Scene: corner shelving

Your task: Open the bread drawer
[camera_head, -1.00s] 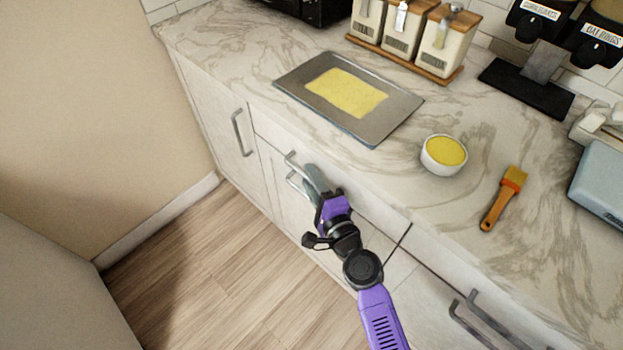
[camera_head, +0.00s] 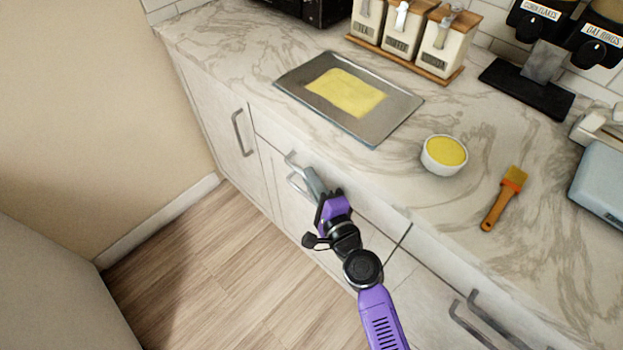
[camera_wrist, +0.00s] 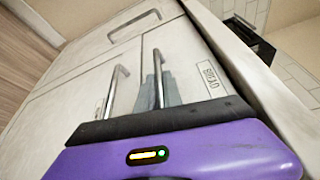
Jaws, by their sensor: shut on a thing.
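The bread drawer (camera_head: 369,203) is the white drawer front just under the marble counter edge, and it looks closed. In the wrist view its front bears a label reading BREAD (camera_wrist: 211,76). Its grey bar handle (camera_head: 291,159) also shows in the wrist view (camera_wrist: 158,68), running between my grey fingers. My gripper (camera_head: 311,180) is shut on this handle; in the wrist view the fingers (camera_wrist: 160,90) lie on both sides of the bar. My purple wrist hides part of the drawer front in the head view.
A second handle (camera_wrist: 113,88) sits on the cabinet door just below the drawer. A tall door (camera_head: 222,140) stands to the left. On the counter are a metal tray (camera_head: 372,130), a yellow-filled bowl (camera_head: 443,155) and a brush (camera_head: 503,198). The wooden floor (camera_head: 215,270) is clear.

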